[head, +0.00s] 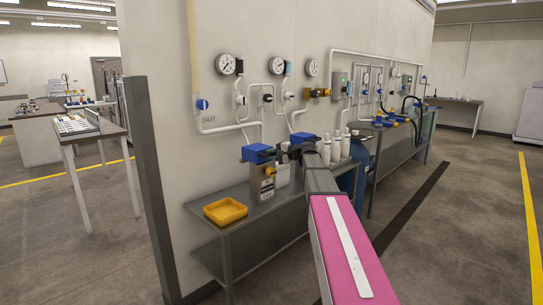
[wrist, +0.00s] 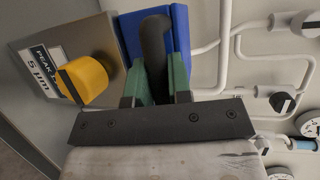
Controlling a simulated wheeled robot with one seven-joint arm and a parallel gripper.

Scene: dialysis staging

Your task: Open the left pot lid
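The left pot (head: 262,187) is a grey metal housing on the bench. It has a blue lid (head: 254,153), a label and a yellow knob (head: 270,171). In the wrist view the blue lid (wrist: 181,22) stands close in front, with a dark handle (wrist: 154,45) on it. The yellow knob (wrist: 84,80) is at left on the pot's grey side (wrist: 38,48). My gripper (wrist: 160,78) has its green fingers on both sides of the dark handle, seemingly closed against it. In the head view my gripper (head: 288,152) is beside the lid, partly hidden by my arm.
A yellow tray (head: 225,212) sits on the bench (head: 262,220) to the left. White bottles (head: 336,148) stand to the right of my arm. Pipes and gauges (head: 226,64) line the wall behind. A second blue lid (head: 301,138) shows behind my gripper.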

